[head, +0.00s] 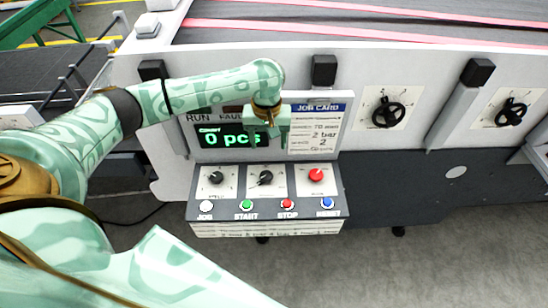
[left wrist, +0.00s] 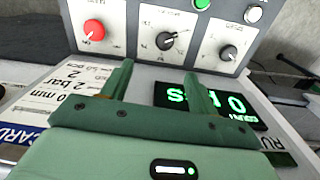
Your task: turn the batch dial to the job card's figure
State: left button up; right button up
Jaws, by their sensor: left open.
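The control panel has a black left dial (head: 216,178), a black middle dial (head: 265,178) and a red knob (head: 316,174). They appear in reverse order in the left wrist view: red knob (left wrist: 93,30), middle dial (left wrist: 166,40), left dial (left wrist: 229,53). I cannot read which is the batch dial. The job card (head: 318,130) is right of the display; "2 bar" and a "2" below it are legible. The green display (head: 232,139) reads "0 pcs", partly covered by my left gripper. My left gripper (head: 269,136) is open and empty, above the middle dial, fingers pointing towards it (left wrist: 158,72).
Below the dials sits a row of buttons: white (head: 206,204), green (head: 246,204), red (head: 288,204) and blue (head: 327,203). The floor (head: 420,265) in front is clear.

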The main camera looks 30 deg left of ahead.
pick_arm(q)
jog(key=a, duration=0.1)
jog(key=b, duration=0.2)
send_over(266, 175)
notch_tip(266, 175, down, 5)
jog(key=shift+n, duration=0.4)
notch_tip(266, 175, down, 10)
jog(key=shift+r+b, duration=0.1)
jog(key=shift+b, duration=1)
pick_arm(e)
notch_tip(266, 175, down, 4)
jog(key=shift+s+d+f, duration=0.1)
jog(key=shift+s, duration=0.05)
